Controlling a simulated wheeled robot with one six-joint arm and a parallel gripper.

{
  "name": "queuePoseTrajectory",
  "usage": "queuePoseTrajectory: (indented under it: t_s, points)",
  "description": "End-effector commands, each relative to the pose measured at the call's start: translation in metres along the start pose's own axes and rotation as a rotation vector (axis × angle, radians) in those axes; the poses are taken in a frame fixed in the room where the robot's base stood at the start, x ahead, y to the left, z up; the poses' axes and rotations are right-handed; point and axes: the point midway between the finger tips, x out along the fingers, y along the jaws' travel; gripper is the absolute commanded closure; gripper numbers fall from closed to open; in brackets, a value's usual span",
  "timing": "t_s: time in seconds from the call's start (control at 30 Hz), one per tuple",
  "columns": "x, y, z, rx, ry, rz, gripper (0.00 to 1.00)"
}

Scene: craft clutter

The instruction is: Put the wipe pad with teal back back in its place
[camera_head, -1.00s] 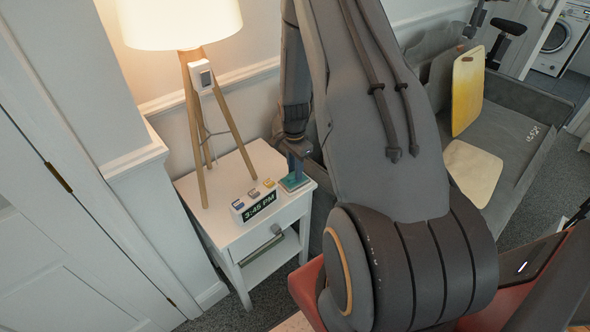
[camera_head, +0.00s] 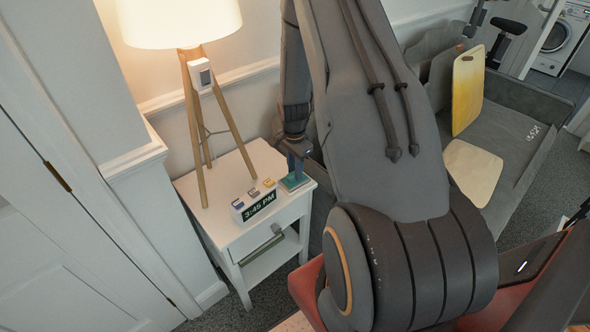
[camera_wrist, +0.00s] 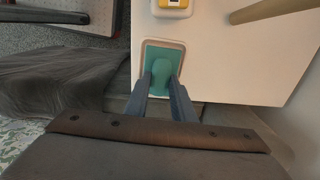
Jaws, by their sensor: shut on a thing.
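The teal-backed wipe pad (camera_wrist: 176,50) lies at the corner of the white side table, inside a shallow pale rim (camera_wrist: 144,58). It also shows in the head view (camera_head: 294,182). A rounded teal grip (camera_wrist: 161,69) stands up from its back. My gripper (camera_wrist: 160,82) is shut on this grip from both sides, and in the head view it reaches down to the pad (camera_head: 296,166). The pad looks flat within the rim; I cannot tell whether it touches the bottom. Its underside is hidden.
Dark fabric (camera_wrist: 70,85) lies beside the table edge.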

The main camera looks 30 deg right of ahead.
Motion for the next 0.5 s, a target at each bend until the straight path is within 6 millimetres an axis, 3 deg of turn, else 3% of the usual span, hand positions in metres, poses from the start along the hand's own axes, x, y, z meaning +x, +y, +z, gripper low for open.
queuePoseTrajectory:
  t_s: [0.23,0.27,0.3,0.4,0.5]
  points:
    - [0.0051,0.0001,0.0001,0.000,0.000,0.000,1.00]
    - [0.0052,0.0001,0.0001,0.000,0.000,0.000,0.76]
    - [0.0048,0.0001,0.0001,0.000,0.000,0.000,0.69]
    - [0.0046,0.0001,0.0000,0.000,0.000,0.000,0.56]
    - [0.0045,0.0000,0.0000,0.000,0.000,0.000,0.56]
